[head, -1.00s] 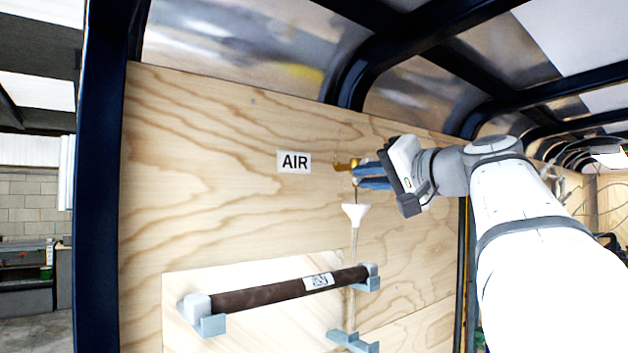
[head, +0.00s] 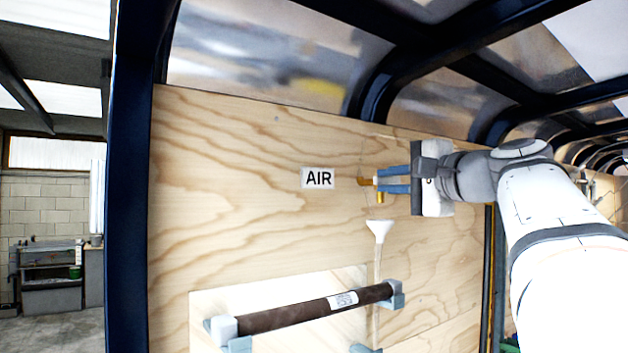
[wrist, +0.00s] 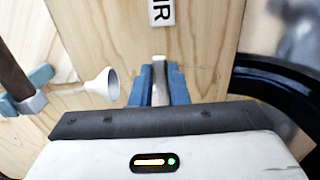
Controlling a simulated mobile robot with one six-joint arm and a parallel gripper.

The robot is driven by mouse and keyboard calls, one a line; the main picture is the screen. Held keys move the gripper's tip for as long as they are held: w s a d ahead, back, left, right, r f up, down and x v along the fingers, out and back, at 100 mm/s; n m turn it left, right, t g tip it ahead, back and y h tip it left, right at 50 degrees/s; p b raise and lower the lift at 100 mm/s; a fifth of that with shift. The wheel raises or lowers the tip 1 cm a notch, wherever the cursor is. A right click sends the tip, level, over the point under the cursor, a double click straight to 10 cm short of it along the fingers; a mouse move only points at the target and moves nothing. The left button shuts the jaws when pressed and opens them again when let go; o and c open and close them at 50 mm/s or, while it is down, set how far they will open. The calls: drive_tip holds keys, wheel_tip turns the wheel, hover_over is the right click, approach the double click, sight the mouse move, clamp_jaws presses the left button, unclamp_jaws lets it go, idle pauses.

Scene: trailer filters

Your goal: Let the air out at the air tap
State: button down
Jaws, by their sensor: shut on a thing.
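The air tap (head: 366,182) is a small brass fitting on the plywood wall, just right of the AIR label (head: 319,178). A short brass spout hangs down below it. My gripper (head: 381,180) reaches in from the right, its blue fingers at the tap and shut on its handle. In the wrist view the blue fingers (wrist: 152,84) close on a pale, narrow piece between them, with the label (wrist: 162,12) beyond. The fingers hide part of the tap, so the handle's exact angle is hard to tell. No water or air shows.
A white funnel (head: 377,230) with a clear tube sits below the tap. A dark brown filter tube (head: 312,312) lies in grey-blue brackets lower on the wall. Dark frame ribs (head: 372,88) pass above. The wall left of the label is clear.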

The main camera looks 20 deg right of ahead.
drive_tip(key=shift+r, duration=0.1)
idle(0.3)
drive_tip(key=c, duration=1.8)
unclamp_jaws()
drive_tip(key=shift+o, duration=1.3)
drive_tip(key=shift+s+d, duration=0.15)
drive_tip(key=shift+s, duration=0.1)
drive_tip(key=shift+o, duration=0.7)
drive_tip(key=shift+w, duration=0.15)
drive_tip(key=shift+s+d+b, duration=0.25)
drive_tip(key=shift+s+b, duration=0.1)
drive_tip(key=shift+s, duration=0.3)
drive_tip(key=b+v, duration=0.1)
drive_tip(key=v, duration=0.5)
drive_tip(key=shift+s+b, duration=0.25)
drive_tip(key=shift+b, duration=0.1)
